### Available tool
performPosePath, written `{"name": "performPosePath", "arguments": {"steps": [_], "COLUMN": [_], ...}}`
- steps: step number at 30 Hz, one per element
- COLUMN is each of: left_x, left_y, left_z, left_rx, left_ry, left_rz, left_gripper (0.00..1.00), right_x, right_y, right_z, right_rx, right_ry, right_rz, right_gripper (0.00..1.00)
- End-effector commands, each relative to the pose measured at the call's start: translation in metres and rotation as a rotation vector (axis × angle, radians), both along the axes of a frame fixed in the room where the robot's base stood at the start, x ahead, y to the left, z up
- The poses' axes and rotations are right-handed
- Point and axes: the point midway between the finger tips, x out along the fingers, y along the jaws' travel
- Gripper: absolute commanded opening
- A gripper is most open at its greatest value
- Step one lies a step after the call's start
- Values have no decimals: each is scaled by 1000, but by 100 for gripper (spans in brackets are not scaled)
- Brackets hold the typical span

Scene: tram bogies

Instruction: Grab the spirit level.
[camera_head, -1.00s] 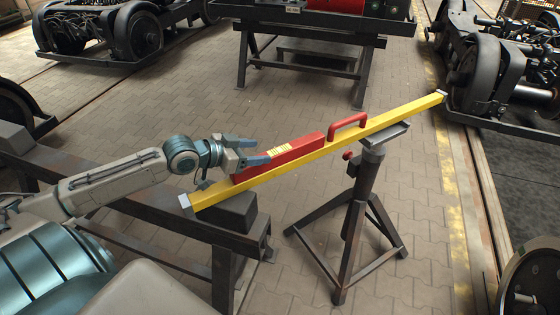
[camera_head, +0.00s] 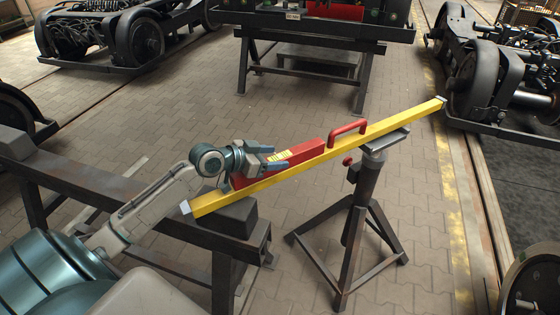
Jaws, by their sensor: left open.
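The spirit level looks like the long yellow bar (camera_head: 400,117) with a red block (camera_head: 308,150) and a red handle (camera_head: 347,128) on it. It rests across a dark block on the bench at left and the top of a stand at right. My left gripper (camera_head: 270,160) is open at the left end of the red block, its blue-grey fingers close above the yellow bar. I cannot tell whether the fingers touch it. My right gripper is not in view.
The dark stand (camera_head: 362,210) on three legs stands under the bar's right part. The dark bench (camera_head: 110,190) is at left. Wheeled bogies (camera_head: 490,80) stand at the back right and back left. Paved floor (camera_head: 410,250) is clear around the stand.

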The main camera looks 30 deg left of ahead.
Motion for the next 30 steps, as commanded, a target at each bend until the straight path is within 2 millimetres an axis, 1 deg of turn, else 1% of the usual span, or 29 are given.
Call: {"name": "performPosePath", "arguments": {"steps": [9,11,12,14,15,17,18,19,30], "left_x": [2,2,2,2,2,2,2,2,3], "left_y": [-2,-2,-2,-2,-2,-2,-2,-2,-2], "left_z": [-1,-1,-1,-1,-1,-1,-1,-1,2], "left_rx": [-1,-1,-1,-1,0,0,0,0,0], "left_ry": [-1,-1,-1,-1,0,0,0,0,-2], "left_rz": [-1,-1,-1,-1,-1,-1,-1,-1,-2], "left_gripper": [58,48,40,29,21,9,1,0,0], "right_x": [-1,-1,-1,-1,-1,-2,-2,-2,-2], "right_y": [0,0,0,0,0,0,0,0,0], "right_z": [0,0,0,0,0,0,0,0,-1], "right_rx": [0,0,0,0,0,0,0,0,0], "right_ry": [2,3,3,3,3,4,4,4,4], "right_rz": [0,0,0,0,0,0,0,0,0], "right_gripper": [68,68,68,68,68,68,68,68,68]}}
